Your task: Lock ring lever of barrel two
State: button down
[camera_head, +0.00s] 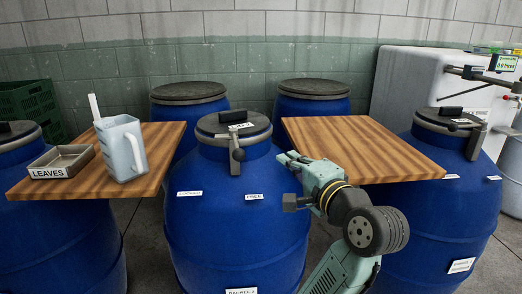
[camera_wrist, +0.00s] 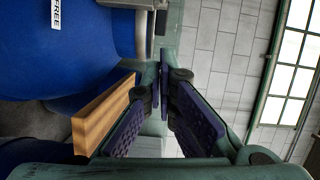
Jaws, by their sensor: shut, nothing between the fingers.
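The middle blue barrel (camera_head: 235,235) has a label at its foot that looks like "BARREL 2". Its grey ring lever (camera_head: 236,158) hangs down at the front of the lid, closer to the FREE label (camera_head: 254,197) than to the LOCKED label (camera_head: 189,193). My gripper (camera_head: 284,158) is to the right of the lever, apart from it, pointing left, shut and empty. The FREE label (camera_wrist: 56,12) shows at top left.
A left wooden board (camera_head: 160,165) carries a white jug (camera_head: 122,148) and a LEAVES tray (camera_head: 62,162). A right wooden board (camera_head: 360,145) is bare and lies behind my gripper. Another barrel with a lever (camera_head: 474,142) stands at right. More barrels stand behind.

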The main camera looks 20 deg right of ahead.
jog(key=w+a+p, duration=0.1)
jog(key=w+a, duration=0.3)
jog(key=w, duration=0.6)
jog(key=shift+w+a+f, duration=0.3)
jog(key=shift+f, duration=0.05)
jog(key=shift+p, duration=0.3)
